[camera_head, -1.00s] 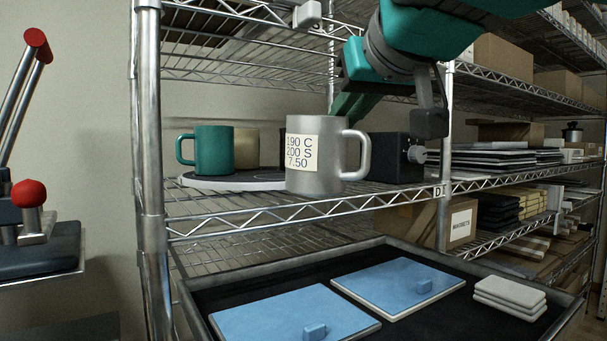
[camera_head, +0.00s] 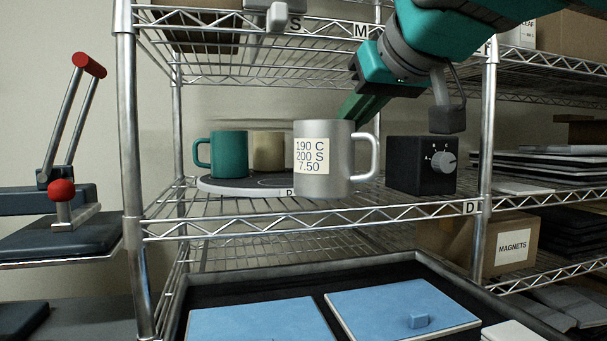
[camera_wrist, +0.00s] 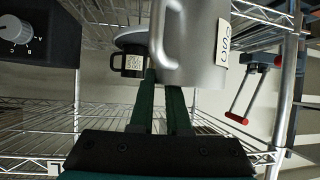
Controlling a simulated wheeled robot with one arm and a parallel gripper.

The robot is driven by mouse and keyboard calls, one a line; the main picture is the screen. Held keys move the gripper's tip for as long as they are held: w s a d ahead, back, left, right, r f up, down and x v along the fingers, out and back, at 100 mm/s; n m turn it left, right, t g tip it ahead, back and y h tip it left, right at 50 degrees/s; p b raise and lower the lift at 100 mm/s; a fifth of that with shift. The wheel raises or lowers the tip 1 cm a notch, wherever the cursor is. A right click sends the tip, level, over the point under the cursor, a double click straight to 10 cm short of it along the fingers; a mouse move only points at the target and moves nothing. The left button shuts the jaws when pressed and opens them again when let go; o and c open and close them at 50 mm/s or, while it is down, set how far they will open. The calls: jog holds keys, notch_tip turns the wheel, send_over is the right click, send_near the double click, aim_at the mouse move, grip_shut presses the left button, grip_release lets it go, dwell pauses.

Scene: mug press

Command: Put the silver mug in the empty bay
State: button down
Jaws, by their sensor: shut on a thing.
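The silver mug (camera_head: 340,160) bears a label reading "190 C 200 S 7.50". It is upright, with its handle to the right in the head view, and fills the top of the wrist view (camera_wrist: 200,50). My gripper (camera_wrist: 160,75) is shut on it; its green fingers reach behind it in the head view. A round turntable (camera_head: 222,187) on the shelf carries a teal mug (camera_head: 229,155) and a cream mug (camera_head: 268,150). A labelled black mug (camera_wrist: 130,65) shows there in the wrist view. The silver mug hides the turntable's right part, so I cannot make out the empty bay.
A black box with a dial (camera_head: 422,165) stands on the shelf right of the silver mug. A chrome post (camera_head: 130,170) stands at left, with a red-handled press (camera_head: 62,190) beyond it. Another wire shelf is above. A tray with blue plates (camera_head: 405,305) is below.

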jog(key=w+a+p, duration=0.2)
jog(key=w+a, duration=0.1)
jog(key=w, duration=0.5)
jog(key=w+a+p, duration=0.2)
jog(key=w+a, duration=0.2)
jog(key=w, duration=0.4)
jog(key=shift+w+f, duration=0.25)
jog(key=shift+f, duration=0.05)
jog(key=shift+a, duration=0.1)
jog(key=shift+f, duration=0.2)
jog(key=c, duration=0.9)
grip_release()
